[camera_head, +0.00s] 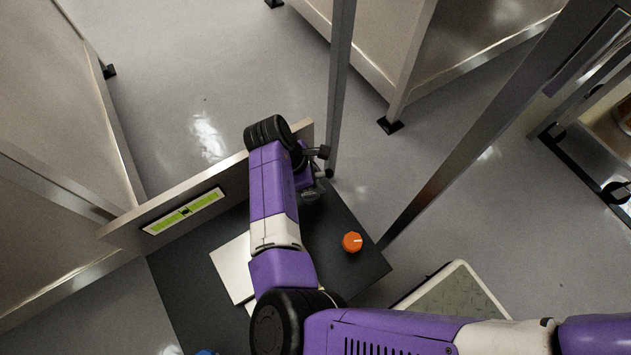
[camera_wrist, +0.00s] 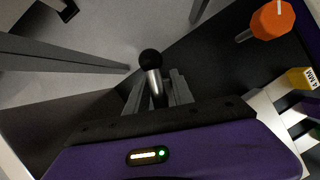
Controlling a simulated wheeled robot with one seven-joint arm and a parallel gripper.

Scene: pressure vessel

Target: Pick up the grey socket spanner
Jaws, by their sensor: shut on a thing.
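My gripper (camera_wrist: 157,92) is shut on the grey socket spanner (camera_wrist: 154,84). In the wrist view the spanner shows as a short silver shaft with a round black end, pointing away from the jaws. The rest of it is hidden between and behind the fingers. In the head view my gripper (camera_head: 318,180) is over the far right part of the dark table, close to a metal post. My arm covers much of it there, and I cannot clearly make out the spanner in that view.
An orange knob-like object (camera_head: 352,242) lies on the dark table (camera_head: 352,275), right of my arm. A white panel (camera_head: 233,268) lies left of it. A raised board with a green label (camera_head: 184,211) edges the table's far side. A metal post (camera_head: 340,85) rises close beyond my gripper.

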